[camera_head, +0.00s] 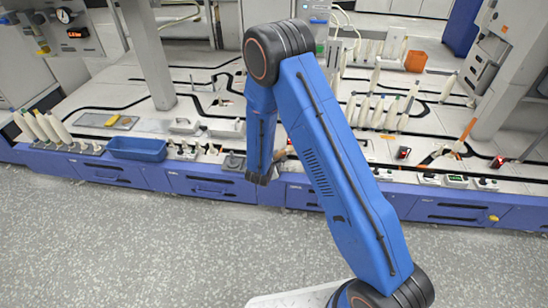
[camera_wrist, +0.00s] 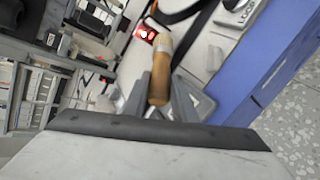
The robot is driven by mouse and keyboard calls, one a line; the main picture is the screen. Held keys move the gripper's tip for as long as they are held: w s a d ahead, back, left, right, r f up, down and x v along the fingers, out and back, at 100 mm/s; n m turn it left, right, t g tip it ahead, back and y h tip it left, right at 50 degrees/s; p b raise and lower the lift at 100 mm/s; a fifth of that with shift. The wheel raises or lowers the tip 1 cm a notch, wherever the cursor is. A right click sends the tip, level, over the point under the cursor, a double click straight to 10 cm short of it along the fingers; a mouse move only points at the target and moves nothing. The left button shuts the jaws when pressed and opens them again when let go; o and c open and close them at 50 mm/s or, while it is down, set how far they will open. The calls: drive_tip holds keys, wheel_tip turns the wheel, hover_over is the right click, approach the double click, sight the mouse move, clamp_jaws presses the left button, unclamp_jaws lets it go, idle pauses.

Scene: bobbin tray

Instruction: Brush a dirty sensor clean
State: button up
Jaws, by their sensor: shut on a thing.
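My gripper (camera_wrist: 160,88) is shut on the wooden handle of a brush (camera_wrist: 159,86), with one grey finger on each side. The brush's pale bristle end (camera_wrist: 165,44) points away from the wrist. A small dark sensor with a glowing red face (camera_wrist: 145,33) lies just beyond the bristles; I cannot tell whether they touch. My gripper is mostly hidden by the arm there.
More red-lit dark units (camera_head: 403,153) (camera_head: 497,162) stand farther right on the bench. A blue tray (camera_head: 137,149) sits at its front left. White yarn cones (camera_head: 378,112) stand behind. Black belts cross the white top. Open speckled floor (camera_head: 140,240) lies in front.

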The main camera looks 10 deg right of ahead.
drive_tip(key=shift+w+a+r, duration=0.1)
drive_tip(key=shift+w+a, duration=0.05)
drive_tip(key=shift+a, duration=0.35)
drive_tip(key=shift+w+a+r, duration=0.1)
drive_tip(key=shift+a, duration=0.35)
drive_tip(key=shift+s+d+r, duration=0.1)
drive_tip(key=shift+s+d, duration=0.05)
drive_tip(key=shift+d, duration=0.35)
drive_tip(key=shift+s+d+r, duration=0.1)
drive_tip(key=shift+s+d, duration=0.05)
drive_tip(key=shift+d, duration=0.35)
drive_tip(key=shift+w+a+f, duration=0.2)
drive_tip(key=shift+a, duration=0.3)
drive_tip(key=shift+w+a+f, duration=0.2)
drive_tip(key=shift+a, duration=0.3)
drive_tip(key=shift+s+d+r, duration=0.1)
drive_tip(key=shift+s+d, duration=0.15)
drive_tip(key=shift+d, duration=0.25)
drive_tip(key=shift+s+d+r, duration=0.1)
drive_tip(key=shift+s+d, duration=0.1)
drive_tip(key=shift+d, duration=0.3)
drive_tip(key=shift+s+a, duration=0.3)
drive_tip(key=shift+s, duration=0.65)
drive_tip(key=shift+s+a, duration=0.3)
drive_tip(key=shift+s, duration=0.65)
drive_tip(key=shift+s+a, duration=0.3)
drive_tip(key=shift+s, duration=0.65)
